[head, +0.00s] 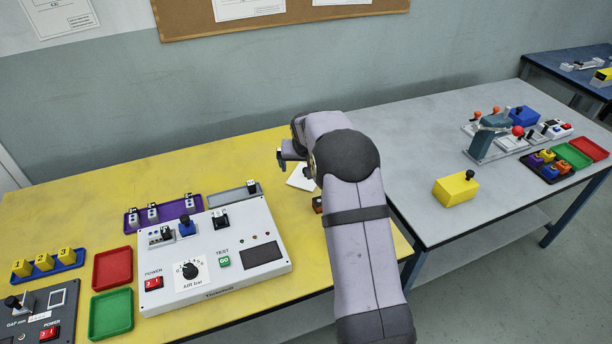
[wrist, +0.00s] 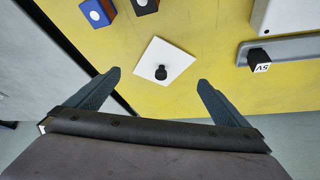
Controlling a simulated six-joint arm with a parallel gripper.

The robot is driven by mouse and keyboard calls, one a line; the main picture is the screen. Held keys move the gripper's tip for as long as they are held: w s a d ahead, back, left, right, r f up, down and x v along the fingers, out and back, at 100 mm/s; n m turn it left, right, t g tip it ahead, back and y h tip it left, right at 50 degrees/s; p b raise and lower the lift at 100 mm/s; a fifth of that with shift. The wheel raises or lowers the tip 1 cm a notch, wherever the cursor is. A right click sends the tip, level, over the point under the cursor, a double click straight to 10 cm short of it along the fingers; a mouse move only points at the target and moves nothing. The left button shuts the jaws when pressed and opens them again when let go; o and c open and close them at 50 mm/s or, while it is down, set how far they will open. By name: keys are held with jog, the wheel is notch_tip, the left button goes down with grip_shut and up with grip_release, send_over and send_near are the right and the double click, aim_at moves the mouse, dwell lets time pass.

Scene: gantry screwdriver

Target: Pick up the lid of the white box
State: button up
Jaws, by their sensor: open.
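The white square lid (wrist: 174,59) with a black knob (wrist: 161,73) on top is in the wrist view, over the yellow table. I cannot tell if a box lies beneath it. In the head view the white lid (head: 301,179) shows partly behind my arm. My gripper (wrist: 159,77) is open and empty. In the wrist view its two fingers reach to either side of the knob, apart from it. In the head view my gripper (head: 283,157) is mostly hidden behind my arm.
The wrist view shows a blue-and-red block (wrist: 97,13) and a dark block near the lid. A grey tray (wrist: 290,47) holds a black block (wrist: 259,58). The white control panel (head: 215,262) stands left of my arm. A grey table (head: 420,150) adjoins at right.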

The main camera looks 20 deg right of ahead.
aim_at(306, 179)
jog(key=shift+w+d+r, duration=0.1)
jog(key=shift+w, duration=0.3)
jog(key=shift+p+x, duration=1.1)
jog(key=shift+x, duration=2.5)
jog(key=shift+w, duration=0.1)
jog(key=shift+a, duration=0.2)
grip_shut()
